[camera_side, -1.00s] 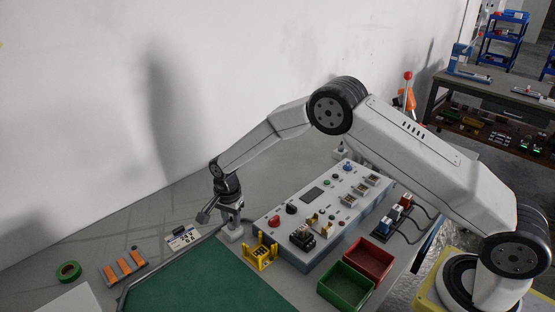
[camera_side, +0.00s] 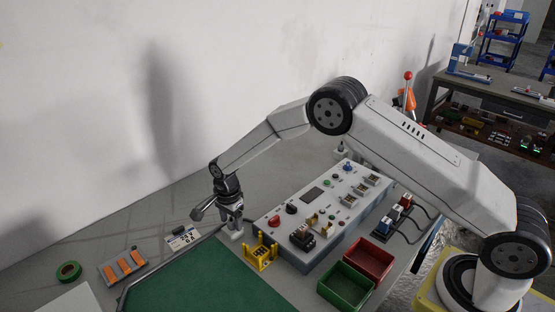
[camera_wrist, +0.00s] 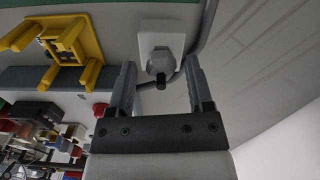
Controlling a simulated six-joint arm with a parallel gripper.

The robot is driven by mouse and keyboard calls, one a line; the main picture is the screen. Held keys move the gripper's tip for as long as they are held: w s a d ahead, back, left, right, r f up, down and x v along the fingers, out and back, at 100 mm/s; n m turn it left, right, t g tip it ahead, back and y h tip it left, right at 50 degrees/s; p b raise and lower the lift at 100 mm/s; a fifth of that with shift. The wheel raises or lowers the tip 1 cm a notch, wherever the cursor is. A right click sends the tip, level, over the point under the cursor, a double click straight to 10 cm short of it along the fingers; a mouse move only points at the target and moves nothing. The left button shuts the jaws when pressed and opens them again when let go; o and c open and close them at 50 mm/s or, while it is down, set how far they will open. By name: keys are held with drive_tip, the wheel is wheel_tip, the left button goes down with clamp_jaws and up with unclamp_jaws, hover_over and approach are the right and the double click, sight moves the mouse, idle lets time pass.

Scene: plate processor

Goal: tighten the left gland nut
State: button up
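My gripper (camera_wrist: 160,68) is open. Its two dark fingers stand one on each side of the nut, with gaps visible and the tips close to it. In the side view my gripper (camera_side: 230,208) points down over the light block (camera_side: 236,236), left of the control box; the nut is hidden there by the gripper.
A yellow bracket (camera_side: 260,256) stands close in front of the block. The control box (camera_side: 322,209) with knobs is to the right. Green (camera_side: 345,289) and red (camera_side: 369,259) bins stand in front. A dark cable (camera_wrist: 209,20) runs beside the block.

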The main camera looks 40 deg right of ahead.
drive_tip(key=shift+r, duration=0.15)
drive_tip(key=shift+r, duration=3.75)
drive_tip(key=shift+d+r, duration=0.1)
drive_tip(key=shift+s+d+r+n, duration=0.3)
drive_tip(key=shift+s+r+n, duration=0.05)
drive_tip(key=shift+s+n, duration=0.15)
drive_tip(key=s+d+r+n+t, duration=0.1)
drive_tip(key=s+d+r+n, duration=0.1)
drive_tip(key=s+n, duration=0.3)
drive_tip(key=s+d+r+n, duration=0.2)
drive_tip(key=s+d+n, duration=0.2)
drive_tip(key=s, duration=0.8)
drive_tip(key=s+d+r+n+t, duration=0.1)
drive_tip(key=s+d+r+n, duration=0.1)
drive_tip(key=s+n, duration=0.4)
drive_tip(key=s+d, duration=0.1)
drive_tip(key=s, duration=0.1)
drive_tip(key=shift+s+d+t, duration=0.15)
drive_tip(key=shift+s+t, duration=0.15)
drive_tip(key=shift+s, duration=0.1)
